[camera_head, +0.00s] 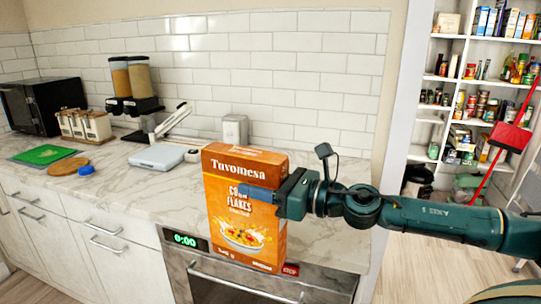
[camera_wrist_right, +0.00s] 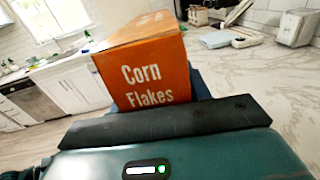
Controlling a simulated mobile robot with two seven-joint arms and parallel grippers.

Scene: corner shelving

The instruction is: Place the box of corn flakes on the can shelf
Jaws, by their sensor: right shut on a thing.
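The orange box of corn flakes (camera_head: 238,225) stands upright in front of the marble counter's edge in the head view. My right gripper (camera_head: 262,194) reaches in from the right and is shut on the box near its middle. The wrist view shows the box (camera_wrist_right: 150,75) between the fingers, its side reading "Corn Flakes". The shelving (camera_head: 490,60) with cans and packages is in the pantry at the far right; cans (camera_head: 482,104) stand on one of its middle shelves. My left gripper is not in view.
The counter (camera_head: 150,190) holds a dark microwave (camera_head: 42,104), cereal dispensers (camera_head: 130,85), a white scale (camera_head: 157,156) and a toaster (camera_head: 235,130). An oven (camera_head: 250,285) is below. A red broom or dustpan (camera_head: 509,137) stands before the shelves.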

